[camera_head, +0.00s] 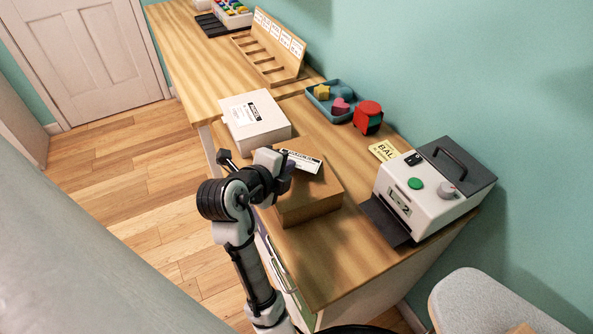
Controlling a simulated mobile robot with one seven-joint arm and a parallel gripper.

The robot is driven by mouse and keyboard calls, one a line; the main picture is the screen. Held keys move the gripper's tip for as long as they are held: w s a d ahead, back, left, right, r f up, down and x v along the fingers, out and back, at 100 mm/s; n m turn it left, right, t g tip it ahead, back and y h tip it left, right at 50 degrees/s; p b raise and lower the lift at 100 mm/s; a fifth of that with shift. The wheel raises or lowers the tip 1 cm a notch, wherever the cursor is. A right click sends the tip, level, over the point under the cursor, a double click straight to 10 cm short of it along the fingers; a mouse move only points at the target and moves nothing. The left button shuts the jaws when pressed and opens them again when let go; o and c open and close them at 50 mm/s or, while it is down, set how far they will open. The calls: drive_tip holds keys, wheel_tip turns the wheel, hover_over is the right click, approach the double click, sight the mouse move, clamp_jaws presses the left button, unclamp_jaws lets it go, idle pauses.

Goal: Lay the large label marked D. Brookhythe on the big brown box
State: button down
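The big brown box (311,202) stands on the wooden desk, partly hidden by my arm. A white label with a dark band (303,162) shows over the far part of the box top. Its print is too small to read surely. I cannot tell whether it rests on the box or is held just above it. My gripper (287,171) is at the label's near left end, over the box. Its fingertips are mostly hidden by my own wrist, so whether it is open or shut on the label is unclear.
A white labelled box (255,121) stands just behind the brown box. A label printer (427,192) is at the right, with a yellow label (383,151) beside it. A red tape dispenser (368,117) and blue tray (324,106) are near the wall. A wooden rack (275,49) stands farther back.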

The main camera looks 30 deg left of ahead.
drive_tip(key=c, duration=1.9)
unclamp_jaws()
drive_tip(key=p+v, duration=0.2)
drive_tip(key=v, duration=0.6)
drive_tip(key=s+r+p, duration=0.1)
drive_tip(key=r+p, duration=0.2)
drive_tip(key=r, duration=0.2)
drive_tip(key=s+r+p, duration=0.1)
drive_tip(key=r+p, duration=0.1)
drive_tip(key=shift+s+r+p, duration=0.25)
drive_tip(key=shift+s+p, duration=0.05)
